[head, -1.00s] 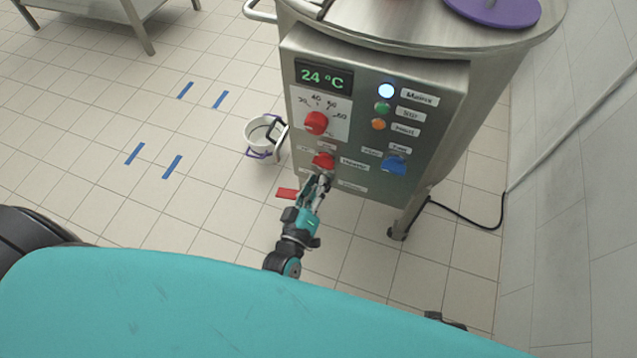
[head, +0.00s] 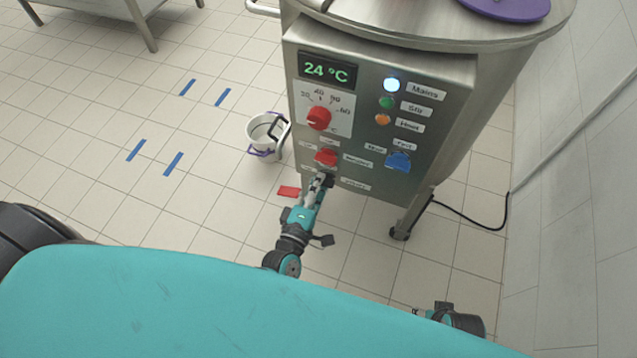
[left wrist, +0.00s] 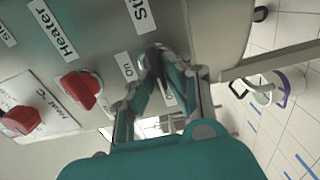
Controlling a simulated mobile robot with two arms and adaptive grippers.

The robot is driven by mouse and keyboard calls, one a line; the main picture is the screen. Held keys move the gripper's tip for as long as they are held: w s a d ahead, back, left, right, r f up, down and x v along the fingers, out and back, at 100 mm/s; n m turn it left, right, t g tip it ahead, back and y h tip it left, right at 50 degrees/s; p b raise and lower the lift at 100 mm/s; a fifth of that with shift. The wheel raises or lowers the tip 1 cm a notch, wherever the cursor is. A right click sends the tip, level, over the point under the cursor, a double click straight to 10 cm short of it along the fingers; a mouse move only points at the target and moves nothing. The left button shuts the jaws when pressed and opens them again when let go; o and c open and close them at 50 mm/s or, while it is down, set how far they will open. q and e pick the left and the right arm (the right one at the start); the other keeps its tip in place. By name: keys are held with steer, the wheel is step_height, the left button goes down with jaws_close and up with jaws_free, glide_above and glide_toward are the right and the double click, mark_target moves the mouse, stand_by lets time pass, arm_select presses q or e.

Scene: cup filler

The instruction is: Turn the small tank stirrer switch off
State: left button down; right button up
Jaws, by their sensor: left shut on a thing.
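The small tank (head: 460,90) has a grey control panel on its front. The stirrer switch is low on the panel, and my left gripper (head: 326,181) is shut on it. The fingers hide most of the switch, so its setting cannot be read. In the left wrist view the fingertips (left wrist: 158,58) close on it beside an "On" label (left wrist: 127,66) and a partly cut "St..." label (left wrist: 139,15). The red heater switch (head: 326,157) sits just above, apart from the fingers. My right gripper (head: 432,312) shows only partly at the lower right, its jaws unclear.
The panel also carries a 24 °C display (head: 327,70), a red temperature dial (head: 318,118) and a blue switch (head: 398,161). The mains lamp (head: 392,85) glows; green and orange lamps sit below it. A white bucket (head: 262,133) stands on the floor to the left.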

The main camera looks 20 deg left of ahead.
stand_by(0.4)
arm_select(q)
steer(key=c, duration=1.4)
jaws_free()
steer(key=shift+o, duration=0.2)
steer(key=s, duration=1.2)
steer(key=shift+a, duration=0.25)
